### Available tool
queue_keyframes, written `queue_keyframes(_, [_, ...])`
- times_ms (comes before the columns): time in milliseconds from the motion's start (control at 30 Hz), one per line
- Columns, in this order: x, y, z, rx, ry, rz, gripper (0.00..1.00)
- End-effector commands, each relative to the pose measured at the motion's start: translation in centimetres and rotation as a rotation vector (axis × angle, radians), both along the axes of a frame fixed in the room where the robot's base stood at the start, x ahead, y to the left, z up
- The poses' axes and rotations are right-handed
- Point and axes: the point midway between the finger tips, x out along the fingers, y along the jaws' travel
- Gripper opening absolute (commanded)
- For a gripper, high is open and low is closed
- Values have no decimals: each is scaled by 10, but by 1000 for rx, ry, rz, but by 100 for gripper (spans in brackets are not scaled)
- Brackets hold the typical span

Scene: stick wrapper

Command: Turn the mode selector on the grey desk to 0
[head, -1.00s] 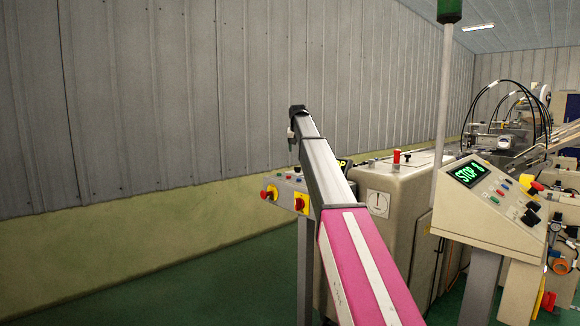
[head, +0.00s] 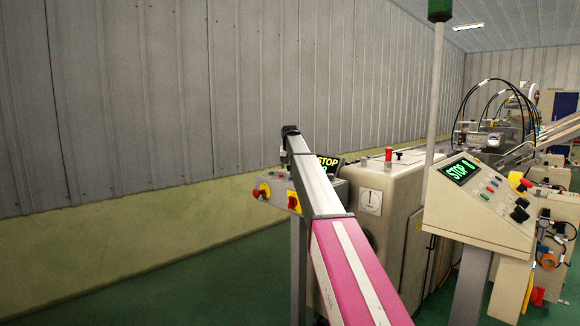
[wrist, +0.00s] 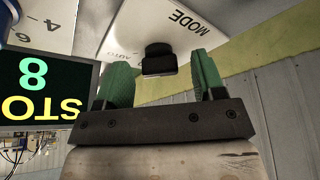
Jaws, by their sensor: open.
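The mode selector (wrist: 159,52) is a small black knob on a pale plate (wrist: 190,18) marked MODE, with AUTO printed beside it, in the wrist view. Which mark the knob points to is unclear. My gripper (wrist: 160,70) has two green fingers, open, one on each side of the knob in the picture, with a gap on both sides. Whether the tips reach around the knob in depth is not clear. In the head view the grey desk (head: 333,194) stands behind my arm, which hides the selector; the fingers cannot be made out there.
The desk carries red buttons on yellow (head: 263,191) and a lit STOP display (head: 328,161), also in the wrist view (wrist: 45,90). A beige cabinet (head: 395,200) stands right of my arm, with a sloped console (head: 470,215) farther right. Green floor at left is clear.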

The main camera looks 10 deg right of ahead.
Motion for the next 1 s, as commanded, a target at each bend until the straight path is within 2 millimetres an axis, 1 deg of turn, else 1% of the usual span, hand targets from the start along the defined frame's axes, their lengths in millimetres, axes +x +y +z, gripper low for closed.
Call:
queue_keyframes(167, [0, 0, 0, 0, 0, 0, 63])
queue_keyframes(200, [0, 0, 0, 0, 0, 0, 56])
queue_keyframes(233, [0, 0, 0, 0, 0, 0, 46])
queue_keyframes(267, [0, 0, 0, 0, 0, 0, 37])
queue_keyframes(300, [0, 0, 0, 0, 0, 0, 24])
queue_keyframes(333, [0, 0, 0, 0, 0, 0, 14])
queue_keyframes(667, [0, 0, 0, 0, 0, 26, 13])
queue_keyframes(867, [0, -2, 0, 0, 0, 119, 14])
queue_keyframes(1000, [0, -3, 1, -1, 0, 224, 14])
